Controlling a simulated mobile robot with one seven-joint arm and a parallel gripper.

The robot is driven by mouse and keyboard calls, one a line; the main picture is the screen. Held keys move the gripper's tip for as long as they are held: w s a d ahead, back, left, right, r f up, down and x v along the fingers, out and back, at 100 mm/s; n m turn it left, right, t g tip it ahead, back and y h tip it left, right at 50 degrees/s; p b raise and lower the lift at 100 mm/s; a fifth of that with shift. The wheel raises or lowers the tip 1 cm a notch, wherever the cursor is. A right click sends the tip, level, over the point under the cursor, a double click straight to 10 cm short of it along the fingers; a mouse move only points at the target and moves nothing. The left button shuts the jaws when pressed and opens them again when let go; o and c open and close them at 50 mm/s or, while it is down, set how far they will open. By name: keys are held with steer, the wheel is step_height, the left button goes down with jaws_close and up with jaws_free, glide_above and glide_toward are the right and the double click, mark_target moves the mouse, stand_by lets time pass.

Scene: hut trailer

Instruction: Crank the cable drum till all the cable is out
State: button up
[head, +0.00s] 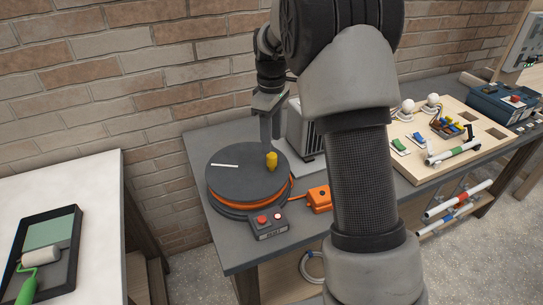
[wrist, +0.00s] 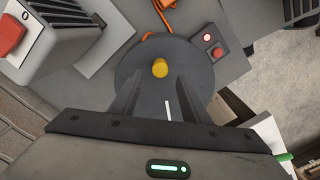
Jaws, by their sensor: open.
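The cable drum (head: 235,180) is a flat dark grey disc with orange cable wound around its side, lying on the grey table. A yellow crank knob (head: 271,161) stands near its right edge in the head view, and a white line marks the top. The drum (wrist: 145,68) and knob (wrist: 160,68) also show in the wrist view. My gripper (head: 270,135) is above the drum, pointing down near the knob. In the wrist view my gripper (wrist: 155,88) is open, its fingers apart with the knob just beyond the tips. Contact with the knob cannot be told.
A control box (head: 268,223) with a red button and a light stands at the drum's front. An orange connector box (head: 319,198) is right of it. A grey heater-like unit (head: 305,132) stands behind. A wooden board (head: 420,165) with fittings lies right. A white table (head: 90,190) is left.

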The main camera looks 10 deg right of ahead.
mark_target(271, 155)
step_height(271, 155, down, 7)
steer(key=shift+f, duration=0.1)
stand_by(0.3)
jaws_close()
